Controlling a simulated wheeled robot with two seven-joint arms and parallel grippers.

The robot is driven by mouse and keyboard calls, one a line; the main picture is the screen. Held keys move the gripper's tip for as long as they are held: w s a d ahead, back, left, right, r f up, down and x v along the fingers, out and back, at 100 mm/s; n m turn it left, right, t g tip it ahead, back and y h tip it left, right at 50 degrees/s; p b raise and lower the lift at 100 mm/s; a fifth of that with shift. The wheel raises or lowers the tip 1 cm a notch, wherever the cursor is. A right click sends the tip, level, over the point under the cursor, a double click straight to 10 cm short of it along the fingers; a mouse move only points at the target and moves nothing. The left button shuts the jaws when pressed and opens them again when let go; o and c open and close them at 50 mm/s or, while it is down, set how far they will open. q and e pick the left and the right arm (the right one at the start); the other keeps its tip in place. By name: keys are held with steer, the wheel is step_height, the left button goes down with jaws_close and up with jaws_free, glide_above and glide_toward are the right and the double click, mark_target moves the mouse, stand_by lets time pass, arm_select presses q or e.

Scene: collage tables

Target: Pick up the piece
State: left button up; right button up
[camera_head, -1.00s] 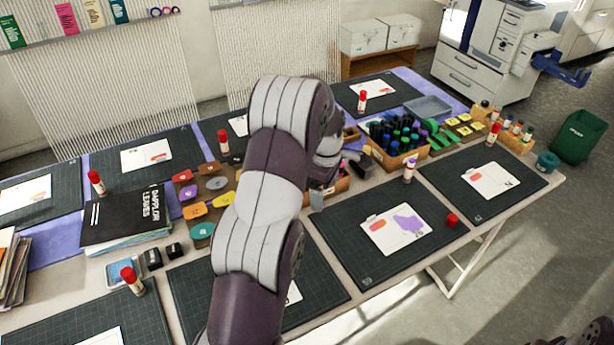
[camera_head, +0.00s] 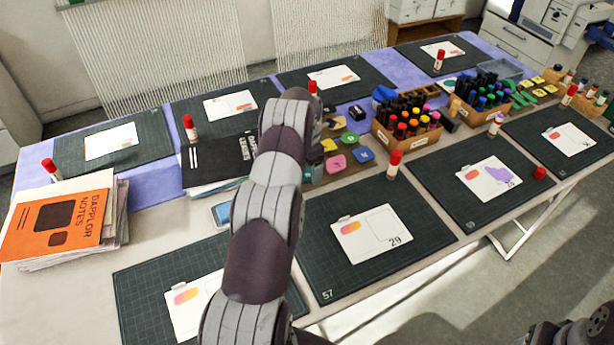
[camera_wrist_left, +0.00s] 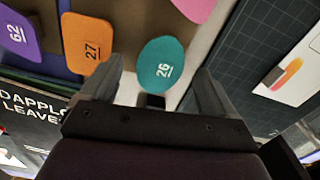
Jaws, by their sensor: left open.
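A teal oval piece (camera_wrist_left: 161,62) marked 26 lies in the left wrist view, between the fingers of my left gripper (camera_wrist_left: 157,74). The gripper is open, with one finger on each side of the piece. I cannot tell whether they touch it. An orange piece (camera_wrist_left: 89,43) marked 27 and a purple piece (camera_wrist_left: 18,30) marked 62 lie to its left. A pink piece (camera_wrist_left: 195,8) is cut off at the top. A pink piece (camera_head: 336,163) and a blue piece (camera_head: 364,154) show beside the arm.
Wooden boxes of markers (camera_head: 410,140) stand right of the pieces. A black book (camera_head: 215,165) lies left of my arm, and an orange book stack (camera_head: 55,225) further left. A dark mat (camera_head: 335,275) with a card (camera_head: 372,235) and a red-capped glue stick (camera_head: 394,165) are nearby.

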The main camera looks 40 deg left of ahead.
arm_select(q)
steer(key=shift+s+a+f, duration=0.1)
steer(key=shift+f, duration=0.1)
steer(key=shift+f+b, duration=0.3)
stand_by(0.5)
steer(key=c, duration=0.8)
